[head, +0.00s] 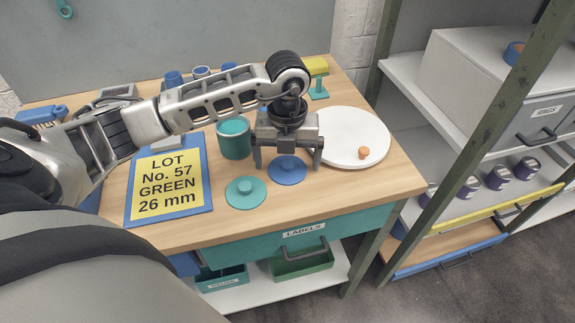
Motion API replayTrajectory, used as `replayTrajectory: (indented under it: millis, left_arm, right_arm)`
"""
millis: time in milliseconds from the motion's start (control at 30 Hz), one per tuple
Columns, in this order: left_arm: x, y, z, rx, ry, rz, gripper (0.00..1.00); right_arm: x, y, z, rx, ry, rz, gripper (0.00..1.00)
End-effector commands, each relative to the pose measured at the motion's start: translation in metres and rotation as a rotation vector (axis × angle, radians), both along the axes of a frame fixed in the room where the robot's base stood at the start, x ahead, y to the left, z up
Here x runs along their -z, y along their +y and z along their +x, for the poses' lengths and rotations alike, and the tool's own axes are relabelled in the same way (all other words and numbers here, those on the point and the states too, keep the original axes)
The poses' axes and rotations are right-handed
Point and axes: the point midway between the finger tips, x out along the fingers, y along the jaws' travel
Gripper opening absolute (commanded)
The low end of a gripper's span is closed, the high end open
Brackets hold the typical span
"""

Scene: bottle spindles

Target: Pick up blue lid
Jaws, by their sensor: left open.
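The blue lid (287,175) is a flat disc with a raised knob in its middle, lying on the wooden table. My left gripper (287,168) points down over it, open, with one finger on each side of the knob in this view. The gripper's body hides the lid's far edge. Whether the fingers touch the lid I cannot tell. A similar teal lid (245,196) lies to the left and nearer the front edge. My right gripper is not in view.
A teal canister (234,141) stands left of the gripper. A white round disc (352,142) with a small orange piece (364,153) lies to the right. A blue-framed sign (168,208) reading "LOT No. 57 GREEN 26 mm" is at left. The table's front right corner is clear.

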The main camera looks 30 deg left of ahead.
Motion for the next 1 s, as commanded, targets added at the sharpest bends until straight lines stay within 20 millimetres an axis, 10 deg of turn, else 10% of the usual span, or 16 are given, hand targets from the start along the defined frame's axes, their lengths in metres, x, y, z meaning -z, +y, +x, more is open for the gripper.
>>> replayTrajectory:
  millis: [167, 367, 1000]
  left_arm:
    - [0.000, 0.000, 0.000, 0.000, -0.001, -0.001, 0.96]
    - [0.000, 0.000, 0.000, 0.000, -0.001, -0.001, 0.49]
    - [-0.035, -0.002, 0.001, 0.002, -0.006, -0.004, 0.49]
  right_arm:
    - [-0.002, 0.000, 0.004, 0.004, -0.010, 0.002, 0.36]
    - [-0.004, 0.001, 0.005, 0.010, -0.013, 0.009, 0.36]
    - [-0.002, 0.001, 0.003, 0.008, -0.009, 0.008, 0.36]
